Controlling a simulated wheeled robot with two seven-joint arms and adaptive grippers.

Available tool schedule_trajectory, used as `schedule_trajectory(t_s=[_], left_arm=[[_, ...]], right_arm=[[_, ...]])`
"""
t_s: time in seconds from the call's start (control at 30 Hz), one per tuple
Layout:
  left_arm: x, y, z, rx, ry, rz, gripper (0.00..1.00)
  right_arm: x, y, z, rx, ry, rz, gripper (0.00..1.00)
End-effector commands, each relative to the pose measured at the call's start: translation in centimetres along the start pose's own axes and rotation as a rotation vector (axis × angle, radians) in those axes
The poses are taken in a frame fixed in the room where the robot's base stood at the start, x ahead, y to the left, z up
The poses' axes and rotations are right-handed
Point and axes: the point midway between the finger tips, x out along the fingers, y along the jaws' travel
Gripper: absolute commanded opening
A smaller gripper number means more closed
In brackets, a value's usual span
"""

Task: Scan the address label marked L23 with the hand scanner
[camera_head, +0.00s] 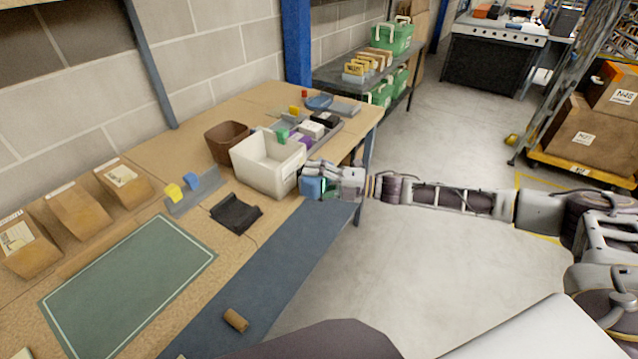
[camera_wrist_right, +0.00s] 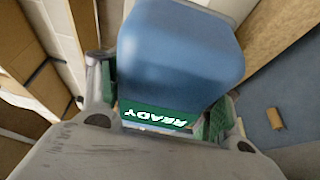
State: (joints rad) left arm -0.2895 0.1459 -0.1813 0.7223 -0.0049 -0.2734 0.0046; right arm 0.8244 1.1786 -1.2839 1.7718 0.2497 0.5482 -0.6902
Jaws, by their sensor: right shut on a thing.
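My right gripper (camera_head: 322,180) reaches in from the right, beside the white bin at the bench edge. It is shut on the blue hand scanner (camera_head: 311,188). In the right wrist view the scanner (camera_wrist_right: 180,58) sits between the two fingers and its green screen reads READY. Three brown packages with pale labels stand along the wall at the left: a left one (camera_head: 30,243), a middle one (camera_head: 78,210) and a right one (camera_head: 132,185). Their label text is too small to read, so I cannot tell which is L23. My left gripper is out of view.
A white bin (camera_head: 252,165) and a brown bin (camera_head: 222,150) stand on the bench. A green mat (camera_head: 130,280) and a folded black cloth (camera_head: 236,214) lie nearer. A small brown roll (camera_head: 236,320) lies on the blue-grey strip (camera_head: 270,275).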

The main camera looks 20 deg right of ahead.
Motion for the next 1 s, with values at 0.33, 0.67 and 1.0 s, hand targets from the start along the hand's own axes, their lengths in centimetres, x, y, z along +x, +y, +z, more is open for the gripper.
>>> schedule_trajectory(t_s=[0.33, 0.67, 1.0], left_arm=[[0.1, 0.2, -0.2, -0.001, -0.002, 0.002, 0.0], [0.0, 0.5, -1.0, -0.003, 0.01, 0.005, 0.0], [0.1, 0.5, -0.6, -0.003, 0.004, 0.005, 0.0]], right_arm=[[2.1, 0.1, 0.9, -0.002, -0.001, 0.002, 0.31], [2.6, 0.1, 1.0, -0.001, 0.0, 0.001, 0.31], [2.5, 0.1, 1.1, -0.001, 0.0, 0.001, 0.31]])
